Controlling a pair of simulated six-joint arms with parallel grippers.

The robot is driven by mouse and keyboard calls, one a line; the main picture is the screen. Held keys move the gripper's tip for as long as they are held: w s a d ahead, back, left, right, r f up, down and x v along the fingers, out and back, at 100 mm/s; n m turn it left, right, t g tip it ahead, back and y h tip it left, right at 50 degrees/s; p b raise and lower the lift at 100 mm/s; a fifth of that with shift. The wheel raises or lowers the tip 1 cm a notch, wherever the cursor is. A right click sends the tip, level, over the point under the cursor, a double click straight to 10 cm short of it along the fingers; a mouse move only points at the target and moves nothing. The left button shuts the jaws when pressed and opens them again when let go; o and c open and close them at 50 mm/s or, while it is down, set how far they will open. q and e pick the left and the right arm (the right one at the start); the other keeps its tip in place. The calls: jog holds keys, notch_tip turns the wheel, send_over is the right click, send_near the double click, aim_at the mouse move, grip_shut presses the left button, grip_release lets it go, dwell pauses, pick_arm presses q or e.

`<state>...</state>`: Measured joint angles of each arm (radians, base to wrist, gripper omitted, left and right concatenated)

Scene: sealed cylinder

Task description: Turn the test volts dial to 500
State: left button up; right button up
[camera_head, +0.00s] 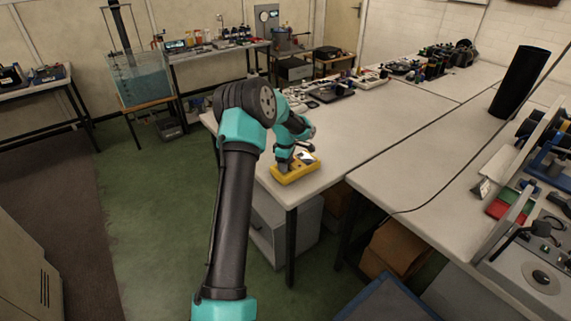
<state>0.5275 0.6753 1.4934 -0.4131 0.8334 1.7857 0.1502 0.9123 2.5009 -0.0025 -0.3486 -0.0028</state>
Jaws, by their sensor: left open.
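A yellow box-shaped meter (296,173) lies near the front left corner of the white bench (395,160). It has a pale panel on its top face. My left arm comes up from the bottom of the head view and bends over at the elbow. My left gripper (290,165) is open and points down over the left part of the meter. Whether its fingers touch the meter cannot be told. The test volts dial and its markings are hidden or too small to make out. My right gripper is not in view.
Small devices and dark parts stand along the back of the bench, with a black cylinder (519,82) at the right. A red and green item (508,203) and a grey apparatus (540,278) are at the far right. The middle of the bench is clear.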

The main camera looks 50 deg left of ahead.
pick_arm(q)
jog(key=shift+c, duration=0.5)
jog(key=c, duration=0.8)
jog(key=shift+c, duration=0.2)
